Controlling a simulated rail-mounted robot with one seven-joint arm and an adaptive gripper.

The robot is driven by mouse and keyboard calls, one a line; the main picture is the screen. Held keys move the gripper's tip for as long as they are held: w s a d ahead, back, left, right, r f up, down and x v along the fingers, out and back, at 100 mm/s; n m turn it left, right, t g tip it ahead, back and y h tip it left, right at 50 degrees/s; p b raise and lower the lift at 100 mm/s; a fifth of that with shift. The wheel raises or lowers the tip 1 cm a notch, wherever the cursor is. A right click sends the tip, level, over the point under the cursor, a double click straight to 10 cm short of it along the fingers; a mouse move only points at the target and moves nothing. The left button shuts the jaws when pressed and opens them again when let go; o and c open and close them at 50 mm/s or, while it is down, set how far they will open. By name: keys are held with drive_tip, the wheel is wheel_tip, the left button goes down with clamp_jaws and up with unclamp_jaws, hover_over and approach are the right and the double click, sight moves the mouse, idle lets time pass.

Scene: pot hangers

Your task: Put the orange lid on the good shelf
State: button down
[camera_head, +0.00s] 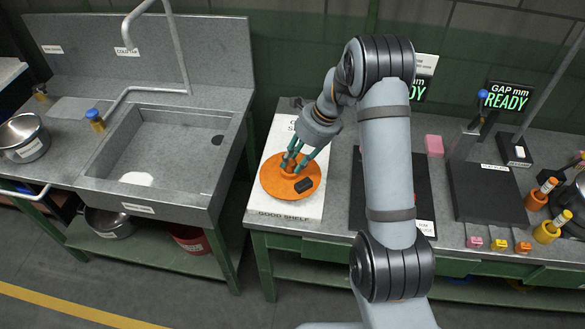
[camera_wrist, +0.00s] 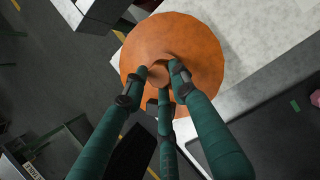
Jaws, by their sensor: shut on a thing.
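The orange lid (camera_head: 275,178) is a round disc with a knob on top and a small black block-like part near its right edge. In the head view it is over the white board labelled GOOD SHELF (camera_head: 300,206) on the left end of the bench. My gripper (camera_head: 295,160) has green fingers and is shut on the lid's knob from above. In the wrist view the lid (camera_wrist: 200,40) lies beyond the fingertips (camera_wrist: 164,78), which close around the knob. The white board (camera_wrist: 265,20) shows beside and under it. I cannot tell whether the lid touches the board.
A black mat (camera_head: 421,190) lies right of the white board, partly behind my arm. A pink block (camera_head: 434,146) and a dark gauge stand (camera_head: 485,190) are farther right. The sink unit (camera_head: 165,155) stands to the left, across a gap.

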sight(296, 166)
drive_tip(key=shift+s+a+f, duration=0.1)
drive_tip(key=shift+a+f, duration=0.1)
drive_tip(key=shift+f+p, duration=0.3)
drive_tip(key=shift+f, duration=1.65)
drive_tip(key=shift+f, duration=0.15)
drive_tip(key=c, duration=1.4)
unclamp_jaws()
drive_tip(key=v, duration=1.2)
drive_tip(key=shift+b, duration=0.3)
